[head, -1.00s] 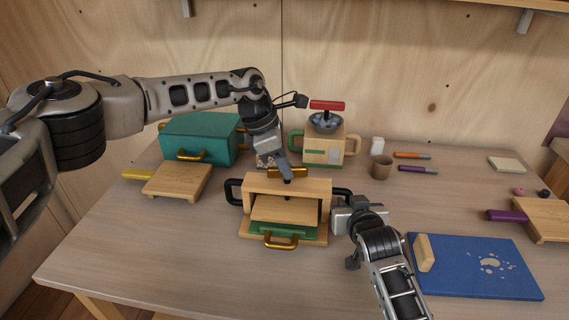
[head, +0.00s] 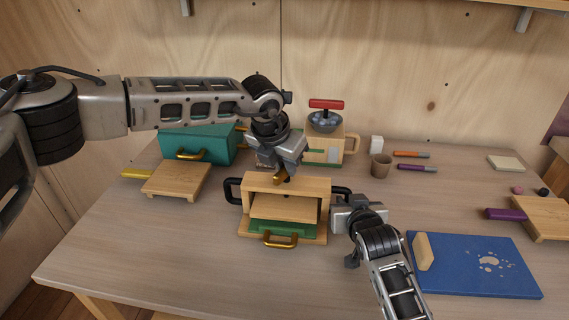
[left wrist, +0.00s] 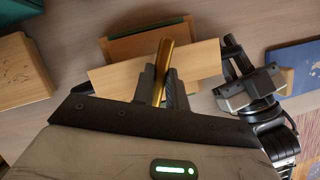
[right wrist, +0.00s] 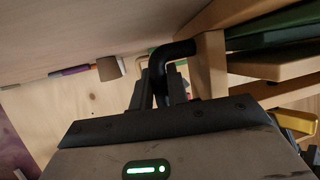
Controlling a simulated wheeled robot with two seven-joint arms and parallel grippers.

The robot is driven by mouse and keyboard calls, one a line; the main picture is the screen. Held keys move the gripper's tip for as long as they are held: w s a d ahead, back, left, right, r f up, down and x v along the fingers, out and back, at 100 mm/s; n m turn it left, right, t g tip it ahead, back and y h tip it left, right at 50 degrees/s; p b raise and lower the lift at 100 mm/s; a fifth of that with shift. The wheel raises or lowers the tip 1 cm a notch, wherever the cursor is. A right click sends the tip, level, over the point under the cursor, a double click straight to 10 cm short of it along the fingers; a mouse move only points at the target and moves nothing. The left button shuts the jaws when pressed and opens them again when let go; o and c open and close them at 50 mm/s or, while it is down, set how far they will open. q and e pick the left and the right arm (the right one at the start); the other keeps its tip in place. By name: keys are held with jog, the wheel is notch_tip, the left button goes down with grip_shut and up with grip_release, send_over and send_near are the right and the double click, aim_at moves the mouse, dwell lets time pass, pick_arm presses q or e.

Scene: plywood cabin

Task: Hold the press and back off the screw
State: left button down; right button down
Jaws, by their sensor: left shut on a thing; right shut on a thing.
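The wooden press (head: 318,204) stands on the table, with black handles on both sides, a green drawer (head: 284,227) with a brass pull below, and an inner wooden plate (head: 285,208). My left gripper (head: 281,177) is above the press, shut on the brass screw handle, which shows in the left wrist view as a brass bar (left wrist: 163,60) between the fingers. My right gripper (head: 338,207) is at the right side of the press, shut on its black side handle (right wrist: 170,53), seen between the fingers in the right wrist view.
A teal box (head: 186,148) and a cutting board (head: 176,180) lie to the left. A grinder (head: 321,147) with a red handle and a brown cup (head: 381,165) stand behind. A blue mat (head: 476,266) lies at right. The front left table is clear.

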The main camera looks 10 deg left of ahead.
pick_arm(q)
jog(key=n+y, duration=0.1)
jog(key=n, duration=0.1)
jog(key=n+y, duration=0.1)
jog(key=n, duration=0.2)
jog(key=shift+d+n+t, duration=0.2)
jog(key=shift+n+t, duration=0.1)
jog(key=n+y, duration=0.2)
jog(key=n, duration=0.2)
jog(key=shift+d+n, duration=0.1)
jog(key=shift+n, duration=0.2)
jog(key=n, duration=0.2)
jog(key=n+g+y, duration=0.1)
jog(key=n, duration=0.1)
jog(key=shift+w+d+n+g, duration=0.1)
jog(key=shift+n+g, duration=0.2)
jog(key=shift+w+n+g+y, duration=0.1)
jog(key=shift+n+g+y, duration=0.25)
jog(key=shift+n, duration=0.8)
jog(key=shift+n+g+y, duration=0.25)
jog(key=shift+n+g, duration=0.1)
jog(key=shift+n, duration=0.8)
jog(key=c, duration=1.4)
grip_release()
jog(key=v, duration=1.2)
